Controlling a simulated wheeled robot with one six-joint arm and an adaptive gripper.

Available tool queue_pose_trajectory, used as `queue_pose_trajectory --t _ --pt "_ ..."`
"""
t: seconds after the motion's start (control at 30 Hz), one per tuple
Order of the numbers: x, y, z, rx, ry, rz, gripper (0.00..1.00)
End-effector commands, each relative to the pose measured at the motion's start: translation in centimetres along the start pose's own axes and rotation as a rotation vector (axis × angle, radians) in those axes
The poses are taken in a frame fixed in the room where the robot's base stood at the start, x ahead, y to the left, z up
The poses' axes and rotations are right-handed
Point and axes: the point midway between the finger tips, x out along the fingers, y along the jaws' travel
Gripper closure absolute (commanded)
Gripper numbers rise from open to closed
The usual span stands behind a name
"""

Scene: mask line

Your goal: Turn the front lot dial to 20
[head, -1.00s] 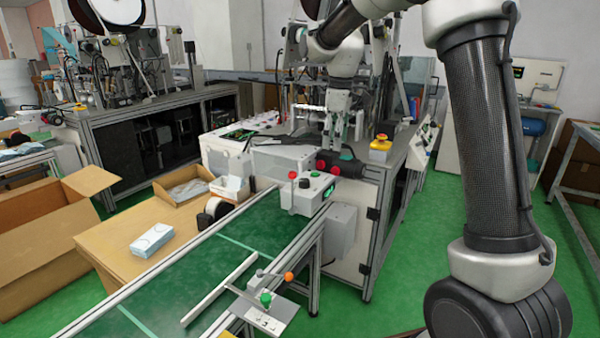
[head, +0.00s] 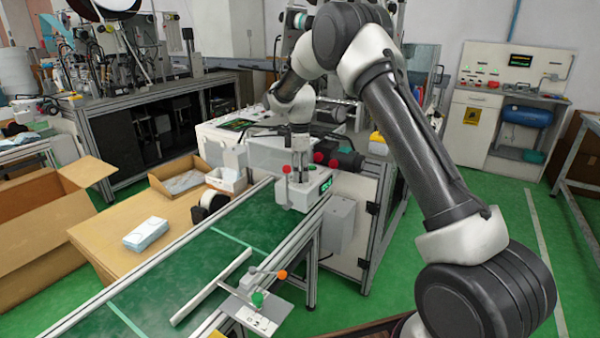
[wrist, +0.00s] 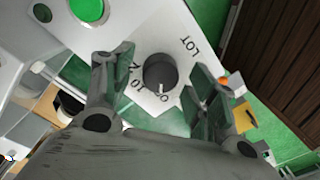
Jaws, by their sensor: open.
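The front lot dial (wrist: 160,72) is a dark round knob on a white panel in the wrist view, with "LOT" printed beside it and numbers around its edge. A "10" is readable; the other numbers are hard to read. Its white mark points toward the bottom of that view. My gripper (wrist: 158,70) is open, with one finger on each side of the dial; I cannot tell whether they touch it. In the head view my gripper (head: 299,170) is over the white control box (head: 300,196) beside the conveyor, and the dial is hidden there.
Green buttons (wrist: 88,10) sit on the same panel. A red-knobbed lever (head: 286,169) stands at the box's left. The green conveyor (head: 185,268) runs below, with a small fixture (head: 258,312) at its front. A black motor (head: 340,157) is close behind the box.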

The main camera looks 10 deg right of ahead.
Motion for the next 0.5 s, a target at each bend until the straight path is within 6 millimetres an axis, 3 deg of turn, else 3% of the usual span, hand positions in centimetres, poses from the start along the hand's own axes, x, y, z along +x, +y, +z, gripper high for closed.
queue_pose_trajectory --t 0.3,0.5 --pt "0.33 0.01 -0.01 0.001 0.001 0.001 0.44" --pt "0.32 0.01 0.0 0.001 0.0 0.001 0.81"
